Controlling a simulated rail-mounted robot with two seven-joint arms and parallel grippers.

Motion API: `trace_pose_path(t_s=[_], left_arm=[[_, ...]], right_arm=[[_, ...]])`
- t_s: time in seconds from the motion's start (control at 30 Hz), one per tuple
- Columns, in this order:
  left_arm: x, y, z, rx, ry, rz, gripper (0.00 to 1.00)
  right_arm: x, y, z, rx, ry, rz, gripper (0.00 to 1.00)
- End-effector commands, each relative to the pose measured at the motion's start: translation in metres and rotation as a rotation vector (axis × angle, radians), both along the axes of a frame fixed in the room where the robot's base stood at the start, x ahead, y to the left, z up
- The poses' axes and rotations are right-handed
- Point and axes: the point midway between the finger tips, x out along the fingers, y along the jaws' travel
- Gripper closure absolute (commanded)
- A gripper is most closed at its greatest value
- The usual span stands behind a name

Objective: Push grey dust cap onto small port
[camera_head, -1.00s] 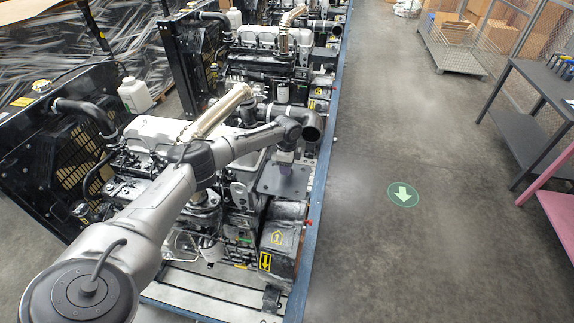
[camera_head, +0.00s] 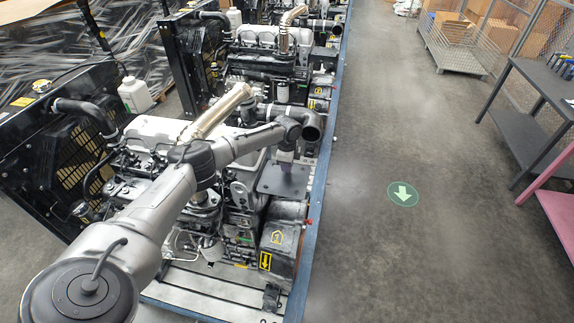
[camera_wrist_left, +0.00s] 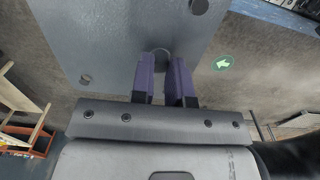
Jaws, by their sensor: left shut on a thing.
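My left gripper (camera_head: 286,160) is over a flat grey plate (camera_head: 270,186) on the right side of the nearest engine. In the left wrist view, its two purple fingers (camera_wrist_left: 162,78) are close together. They are shut on a small round grey piece, which looks like the dust cap (camera_wrist_left: 161,56), seen between the fingertips. I cannot tell whether the cap touches the plate. I cannot make out the small port. My right gripper is in neither view.
The nearest engine (camera_head: 160,130) has a silver pipe (camera_head: 218,110) and a dark elbow (camera_head: 311,126) close to my left arm. More engines stand behind along a blue-edged rail (camera_head: 318,200). The floor (camera_head: 400,130) to the right is open, with a dark table (camera_head: 520,130) beyond.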

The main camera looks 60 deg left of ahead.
Motion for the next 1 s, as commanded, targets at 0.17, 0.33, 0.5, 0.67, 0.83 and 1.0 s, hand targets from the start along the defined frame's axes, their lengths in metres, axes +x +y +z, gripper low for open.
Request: trace_pose_path(t_s=[0.17, 0.33, 0.5, 0.67, 0.83, 1.0], left_arm=[[0.0, 0.0, 0.0, 0.0, 0.0, 0.0, 1.0], [0.0, 0.0, 0.0, 0.0, 0.0, 0.0, 1.0], [0.0, 0.0, 0.003, 0.0, 0.0, 0.0, 1.0], [0.0, 0.0, 0.013, -0.001, -0.001, 0.0, 1.0], [0.0, 0.0, 0.026, -0.001, -0.001, 0.0, 1.0], [0.0, 0.0, 0.039, -0.001, 0.001, 0.0, 1.0]], right_arm=[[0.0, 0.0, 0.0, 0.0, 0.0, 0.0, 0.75], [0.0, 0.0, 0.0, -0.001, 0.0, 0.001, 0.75], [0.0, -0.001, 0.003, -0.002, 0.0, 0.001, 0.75], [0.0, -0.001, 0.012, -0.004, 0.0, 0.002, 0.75], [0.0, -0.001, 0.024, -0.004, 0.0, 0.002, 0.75], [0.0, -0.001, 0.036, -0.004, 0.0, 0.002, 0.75]])
